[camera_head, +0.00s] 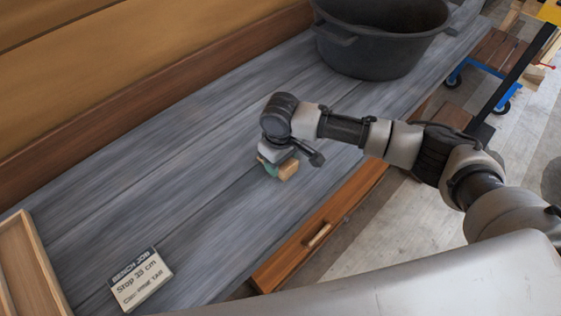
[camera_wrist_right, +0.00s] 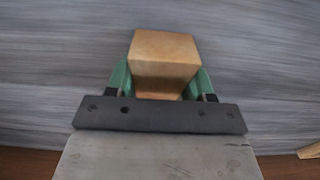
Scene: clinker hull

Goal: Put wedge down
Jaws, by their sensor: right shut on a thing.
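My right gripper (camera_head: 276,170) is low over the grey wooden bench top (camera_head: 190,180). It is shut on a small tan wooden wedge (camera_head: 289,170). In the right wrist view the wedge (camera_wrist_right: 163,60) sits between the two green fingers of the right gripper (camera_wrist_right: 163,85), with the grey boards behind it. I cannot tell whether the wedge touches the bench or is held just above it. My left gripper is not in view.
A large black tub (camera_head: 375,45) stands at the back of the bench. A sign (camera_head: 140,280) and a wooden tray (camera_head: 45,262) are at the near left. A drawer front (camera_head: 320,232) runs under the front edge. The bench left of the gripper is clear.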

